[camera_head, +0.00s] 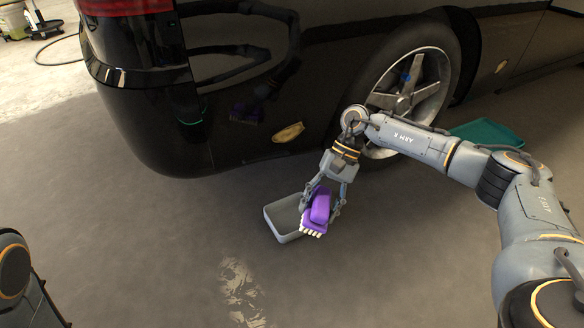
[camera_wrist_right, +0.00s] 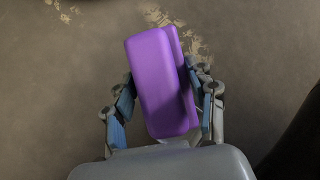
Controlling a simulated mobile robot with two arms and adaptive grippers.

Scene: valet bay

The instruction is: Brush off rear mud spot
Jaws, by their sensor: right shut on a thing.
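My right gripper (camera_head: 322,203) is shut on a purple brush (camera_head: 320,206) with pale bristles, held over the floor and partly in front of a grey tray. In the right wrist view the brush (camera_wrist_right: 160,82) sits between the two fingers of the gripper (camera_wrist_right: 166,100). A tan mud spot (camera_head: 288,132) is on the lower side of the black car (camera_head: 240,60), behind the rear bumper corner and left of the wheel. The brush is apart from the car, nearer to me than the spot. Another tan spot (camera_head: 501,67) is right of the wheel. My left gripper is not in view.
The grey tray (camera_head: 284,218) lies on the floor beside the brush. A teal tray (camera_head: 487,133) lies behind my right arm. The car's wheel (camera_head: 410,85) is close to that arm. Pale smears (camera_head: 240,285) mark the floor. A bucket (camera_head: 12,20) and hose stand far left.

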